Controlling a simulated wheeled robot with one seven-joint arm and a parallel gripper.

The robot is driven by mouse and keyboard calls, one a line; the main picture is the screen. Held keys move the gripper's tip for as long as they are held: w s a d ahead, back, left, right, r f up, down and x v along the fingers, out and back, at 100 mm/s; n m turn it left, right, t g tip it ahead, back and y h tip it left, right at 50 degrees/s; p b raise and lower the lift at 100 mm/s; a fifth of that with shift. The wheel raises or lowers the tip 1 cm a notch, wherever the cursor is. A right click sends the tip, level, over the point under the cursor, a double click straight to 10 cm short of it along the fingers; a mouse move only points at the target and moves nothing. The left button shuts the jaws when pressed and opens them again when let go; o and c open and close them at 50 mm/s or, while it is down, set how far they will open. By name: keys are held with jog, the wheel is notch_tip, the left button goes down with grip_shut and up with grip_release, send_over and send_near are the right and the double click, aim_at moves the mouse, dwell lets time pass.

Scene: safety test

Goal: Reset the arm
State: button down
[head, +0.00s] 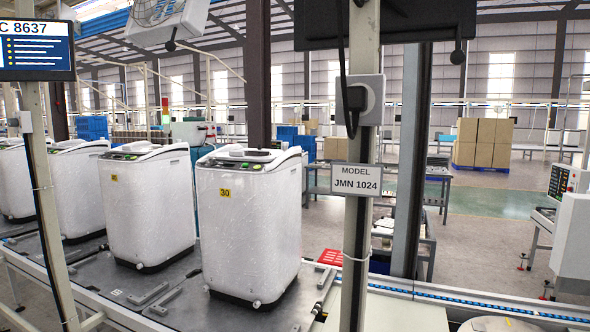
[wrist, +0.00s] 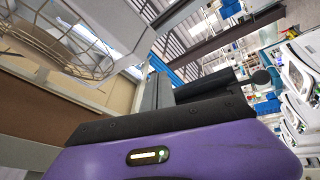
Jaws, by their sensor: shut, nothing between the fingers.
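My gripper (wrist: 172,92) shows in the wrist view as a purple body with a dark bar and dark fingers above it. The fingers are shut with nothing held. It hangs in the air and touches nothing that I can see. My arm and gripper are not seen in the head view.
White washing machines, the nearest marked 30 (head: 249,225), stand in a row on a grey conveyor (head: 120,285). A post bears a MODEL JMN 1024 sign (head: 357,180). A caged fan (head: 160,20) hangs above; one also shows close in the wrist view (wrist: 75,35). Boxes (head: 485,142) stand behind.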

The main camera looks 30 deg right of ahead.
jog(key=w+f+m+h, duration=0.2)
jog(key=w+f+m, duration=0.25)
jog(key=f, duration=0.75)
jog(key=w+f+m+h, duration=0.2)
jog(key=w+f+m, duration=0.25)
jog(key=f, duration=0.75)
jog(key=w+a+f+m+y, duration=0.1)
jog(key=a+f+m, duration=0.1)
jog(key=a+f, duration=0.85)
jog(key=w+a+f+m+y, duration=0.1)
jog(key=a+f, duration=0.4)
jog(key=f, duration=1.1)
jog(key=s+a+f+t+y, duration=0.1)
jog(key=s+a+f+y, duration=0.25)
jog(key=a+f, duration=0.55)
jog(key=s+a+f+t+y, duration=0.1)
jog(key=s+a+f+y, duration=0.1)
jog(key=s+a+f, duration=0.55)
jog(key=s+a+f+n+g+y, duration=0.2)
jog(key=s+a+f+y, duration=0.2)
jog(key=s+a, duration=0.5)
jog(key=s+a+f+n+g+y, duration=0.3)
jog(key=s+a+f+y, duration=0.2)
jog(key=s+a+f, duration=0.3)
jog(key=s+a, duration=0.2)
jog(key=a, duration=0.2)
jog(key=shift+s+f, duration=0.25)
jog(key=shift+f, duration=0.15)
jog(key=shift+w, duration=0.15)
